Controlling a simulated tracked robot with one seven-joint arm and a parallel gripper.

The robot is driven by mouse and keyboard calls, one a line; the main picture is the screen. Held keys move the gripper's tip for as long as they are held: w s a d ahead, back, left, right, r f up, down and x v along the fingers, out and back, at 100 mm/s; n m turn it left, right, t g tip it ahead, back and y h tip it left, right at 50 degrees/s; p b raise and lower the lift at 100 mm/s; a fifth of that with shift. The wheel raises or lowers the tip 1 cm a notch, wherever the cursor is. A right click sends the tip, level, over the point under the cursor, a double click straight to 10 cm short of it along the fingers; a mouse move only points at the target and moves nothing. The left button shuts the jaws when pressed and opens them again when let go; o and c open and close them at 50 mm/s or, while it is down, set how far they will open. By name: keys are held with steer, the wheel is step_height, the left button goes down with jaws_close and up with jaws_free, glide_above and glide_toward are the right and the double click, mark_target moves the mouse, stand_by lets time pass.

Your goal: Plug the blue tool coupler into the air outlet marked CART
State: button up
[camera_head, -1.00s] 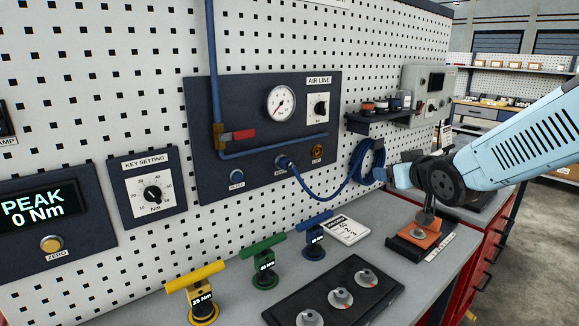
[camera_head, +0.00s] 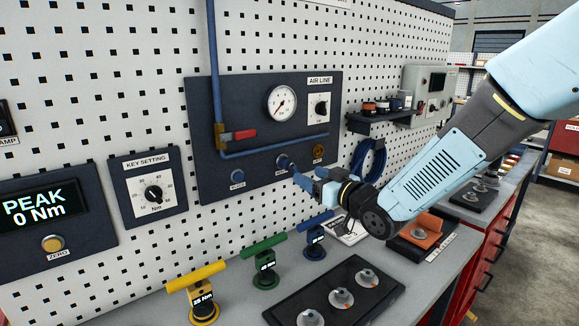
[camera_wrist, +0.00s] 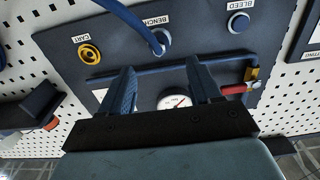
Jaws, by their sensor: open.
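The blue tool coupler (camera_head: 284,162) sits in the outlet marked BENCH on the dark air panel. In the wrist view, the coupler (camera_wrist: 160,44) shows with its blue hose (camera_wrist: 130,17) running up and left. The CART outlet (camera_wrist: 89,54) is a brass ring left of it, with nothing in it; in the head view this outlet (camera_head: 318,152) is to the right of BENCH. My gripper (camera_head: 303,178) is open and empty, just in front of the panel near the coupler. In the wrist view, its fingers (camera_wrist: 160,75) point towards the coupler, apart from it.
The BLEED button (camera_head: 237,177) is left of BENCH. A pressure gauge (camera_head: 281,103), a blue pipe (camera_head: 275,147) and a red-handled valve (camera_head: 243,134) are above. Coiled hose (camera_head: 376,158) hangs at the right. Yellow, green and blue T-handled tools (camera_head: 265,262) stand on the bench below.

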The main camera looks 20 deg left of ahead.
mark_target(294, 168)
steer(key=shift+x, duration=4.45)
steer(key=shift+c, duration=0.3)
jaws_close()
steer(key=shift+d, duration=0.1)
steer(key=shift+v, duration=2.9)
